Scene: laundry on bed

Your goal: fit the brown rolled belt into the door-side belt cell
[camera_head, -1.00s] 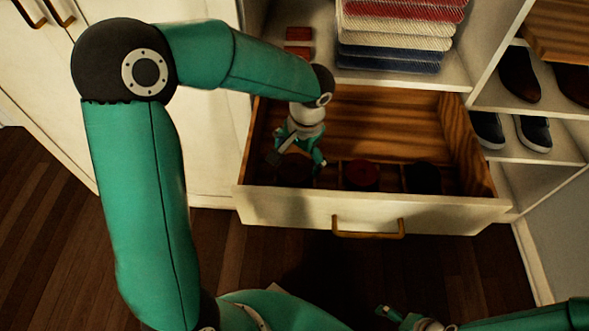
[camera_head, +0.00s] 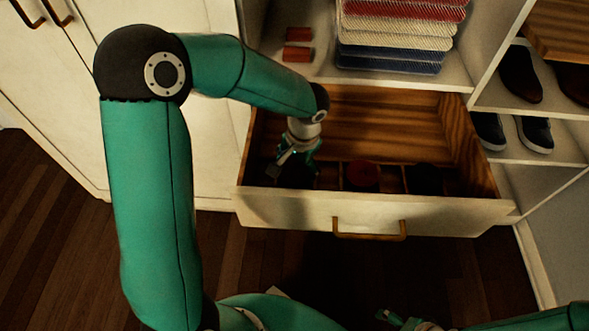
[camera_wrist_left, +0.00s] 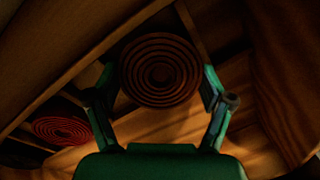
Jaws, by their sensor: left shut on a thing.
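The brown rolled belt (camera_wrist_left: 160,72) shows as a coil of rings in the left wrist view, between the two fingers of my left gripper (camera_head: 296,166), which is shut on it. In the head view the gripper points down into the left end of the open drawer (camera_head: 276,211), by the white doors. The door-side cell lies in shadow beneath it. The belt is too dark there to tell if it rests on the cell floor. My right gripper (camera_head: 392,317) is at the bottom edge, too small to tell open or shut.
A red rolled belt (camera_head: 362,175) sits in the middle cell and a dark rolled belt (camera_head: 424,179) in the right one. Thin wooden dividers separate the cells. The drawer's back part is empty. Folded clothes (camera_head: 390,55) and shoes (camera_head: 535,133) are on shelves.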

